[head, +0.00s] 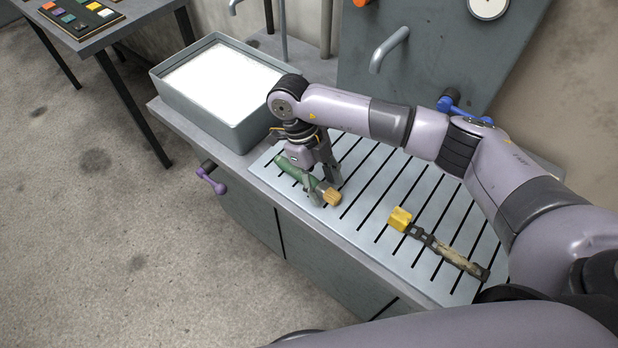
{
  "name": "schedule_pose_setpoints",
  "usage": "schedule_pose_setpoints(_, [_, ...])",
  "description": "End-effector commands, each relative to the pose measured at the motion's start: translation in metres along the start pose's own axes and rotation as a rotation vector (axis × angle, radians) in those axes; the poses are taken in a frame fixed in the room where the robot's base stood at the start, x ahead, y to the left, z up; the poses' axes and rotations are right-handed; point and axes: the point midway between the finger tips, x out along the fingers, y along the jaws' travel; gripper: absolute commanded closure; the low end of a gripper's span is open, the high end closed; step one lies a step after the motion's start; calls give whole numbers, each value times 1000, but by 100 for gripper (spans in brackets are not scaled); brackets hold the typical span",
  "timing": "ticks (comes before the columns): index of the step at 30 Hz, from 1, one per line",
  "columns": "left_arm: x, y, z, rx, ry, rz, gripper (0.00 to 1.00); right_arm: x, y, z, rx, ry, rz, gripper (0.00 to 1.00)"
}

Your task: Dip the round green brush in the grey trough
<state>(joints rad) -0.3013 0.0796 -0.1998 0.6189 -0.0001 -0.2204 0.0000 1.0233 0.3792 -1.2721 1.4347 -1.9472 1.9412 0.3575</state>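The round green brush (290,169), with a green body and a tan bristle end, is at the left part of the slotted rack, tilted down to the right. My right gripper (324,188) points down over it, with one finger on its near side and one on its far side. Whether the fingers press on it, and whether it touches the rack, I cannot tell. The grey trough (185,106), filled with something white, stands at the rack's left end. My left gripper is out of view.
On the slotted rack (365,213), a yellow-headed tool (401,218) with a worn handle lies to the right. A tap (388,50) juts from the grey back panel. A purple handle (211,177) sticks out in front. A side table (100,42) stands at upper left.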

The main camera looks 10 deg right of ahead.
Motion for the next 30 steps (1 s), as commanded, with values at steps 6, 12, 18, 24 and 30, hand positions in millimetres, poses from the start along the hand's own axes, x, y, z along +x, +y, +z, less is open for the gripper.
schedule_pose_setpoints(6, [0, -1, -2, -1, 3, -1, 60, 0, 0, 0, 0, 0, 0, 69])
schedule_pose_setpoints(12, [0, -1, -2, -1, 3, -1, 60, 0, 0, 0, 0, 0, 0, 82])
schedule_pose_setpoints(18, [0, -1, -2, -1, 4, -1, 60, -1, 0, 0, 0, 0, 0, 95])
schedule_pose_setpoints(24, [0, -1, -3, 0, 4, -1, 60, -1, 0, 0, 0, 0, 0, 100])
schedule_pose_setpoints(30, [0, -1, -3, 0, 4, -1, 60, -2, 0, 0, 0, -1, 0, 100])
